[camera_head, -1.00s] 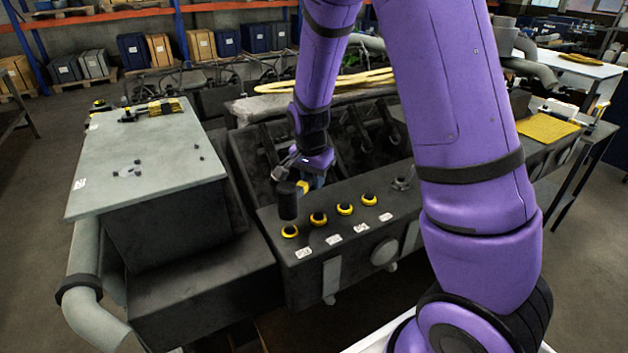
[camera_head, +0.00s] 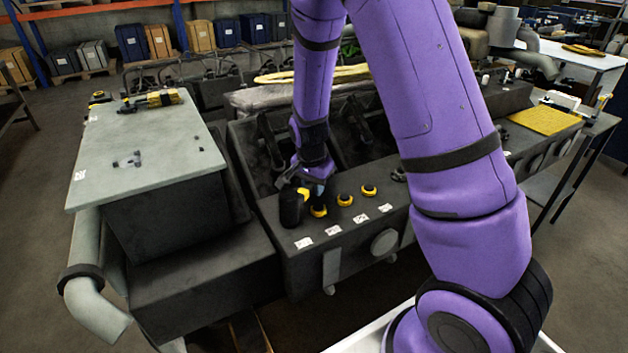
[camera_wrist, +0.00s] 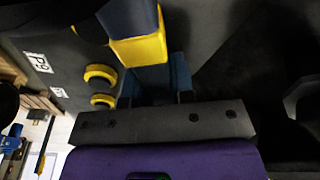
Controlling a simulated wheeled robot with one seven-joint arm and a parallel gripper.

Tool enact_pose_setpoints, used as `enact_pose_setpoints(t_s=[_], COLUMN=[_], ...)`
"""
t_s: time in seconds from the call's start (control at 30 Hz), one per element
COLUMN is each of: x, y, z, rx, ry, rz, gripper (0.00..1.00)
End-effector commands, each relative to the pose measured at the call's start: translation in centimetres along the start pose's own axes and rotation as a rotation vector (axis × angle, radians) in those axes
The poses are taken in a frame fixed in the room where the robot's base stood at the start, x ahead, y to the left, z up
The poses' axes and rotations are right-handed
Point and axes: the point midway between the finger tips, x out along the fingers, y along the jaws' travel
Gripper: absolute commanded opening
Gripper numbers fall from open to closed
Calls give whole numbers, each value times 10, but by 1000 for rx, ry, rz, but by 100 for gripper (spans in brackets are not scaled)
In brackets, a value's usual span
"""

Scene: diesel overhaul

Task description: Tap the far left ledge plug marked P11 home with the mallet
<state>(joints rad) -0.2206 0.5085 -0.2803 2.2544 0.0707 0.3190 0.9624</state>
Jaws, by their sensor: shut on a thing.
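The mallet has a black head (camera_head: 291,208) and a yellow band (camera_head: 303,192). My gripper (camera_head: 318,182) is shut on its handle, above the ledge (camera_head: 285,255). In the wrist view, the yellow band (camera_wrist: 138,50) and the blue handle (camera_wrist: 152,80) run into my gripper (camera_wrist: 155,97). The mallet head stands over the far left spot of the plug row, above the leftmost white label (camera_head: 304,243). It hides plug P11 there; I cannot tell whether they touch. Labels are too small to read in the head view.
Three yellow-ringed plugs show right of the mallet head: one close by (camera_head: 318,211), one in the middle (camera_head: 345,200) and one farther right (camera_head: 369,190). Dark open engine bays lie behind the ledge. A grey-topped block (camera_head: 150,150) stands at left.

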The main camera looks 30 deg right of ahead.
Motion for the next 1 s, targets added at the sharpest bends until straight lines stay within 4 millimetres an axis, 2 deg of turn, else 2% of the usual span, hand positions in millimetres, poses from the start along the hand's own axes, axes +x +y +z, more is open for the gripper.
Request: enact_pose_setpoints(t_s=[0.13, 0.6, 1.0], x=[-6, -63, -69], y=[1, 0, 0], z=[2, -7, -8], rx=[-6, -3, -3], ry=[-4, -2, -3], rz=[5, 1, 4], gripper=[0, 0, 0])
